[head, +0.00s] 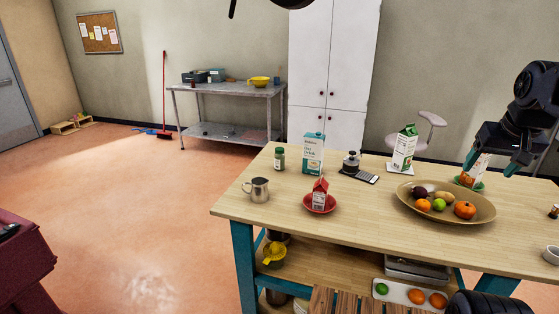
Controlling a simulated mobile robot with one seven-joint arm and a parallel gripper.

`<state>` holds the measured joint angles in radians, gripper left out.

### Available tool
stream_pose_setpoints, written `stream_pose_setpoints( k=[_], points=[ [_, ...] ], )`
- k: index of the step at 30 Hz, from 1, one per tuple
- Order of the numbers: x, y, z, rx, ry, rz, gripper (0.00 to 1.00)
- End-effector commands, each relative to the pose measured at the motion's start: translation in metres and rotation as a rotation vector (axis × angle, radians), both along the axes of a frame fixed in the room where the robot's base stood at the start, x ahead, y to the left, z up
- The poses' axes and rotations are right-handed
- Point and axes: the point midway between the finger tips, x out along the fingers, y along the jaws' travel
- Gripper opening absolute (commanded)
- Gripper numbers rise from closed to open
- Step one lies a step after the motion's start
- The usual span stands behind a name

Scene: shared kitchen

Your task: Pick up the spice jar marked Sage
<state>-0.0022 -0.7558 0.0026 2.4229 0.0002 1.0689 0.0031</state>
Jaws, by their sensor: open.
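A small spice jar (279,158) with a dark green lid stands upright at the far left part of the wooden table (300,225), beside a tall drink carton. Its label is too small to read. Another small dark jar (554,211) is partly cut off at the right edge, and its marking cannot be read either. My gripper (494,165) is at the right, above the table, with its teal fingertips apart and pointing down. It is far to the right of the green-lidded jar. Nothing is visibly held.
Drink carton (313,155), metal mug (257,190), red carton (319,192) on a red saucer, black-lidded pot (351,162), grater (360,176), green-topped carton (404,150), fruit bowl (445,213) and a package on a green saucer (479,183) occupy the table. Its front left is clear.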

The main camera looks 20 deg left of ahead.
Motion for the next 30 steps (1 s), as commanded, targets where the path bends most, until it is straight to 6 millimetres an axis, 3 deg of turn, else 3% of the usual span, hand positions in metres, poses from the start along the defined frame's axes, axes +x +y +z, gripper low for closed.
stream_pose_setpoints(
  k=[8,14,23,30],
  points=[
    [0.043,0.013,0.029,0.007,0.013,0.018,0.72],
    [0.092,0.033,0.058,0.014,0.02,0.034,0.72],
    [0.182,0.085,0.098,0.021,0.03,0.059,0.72],
    [0.252,0.142,0.116,0.024,0.037,0.077,0.72]
  ],
)
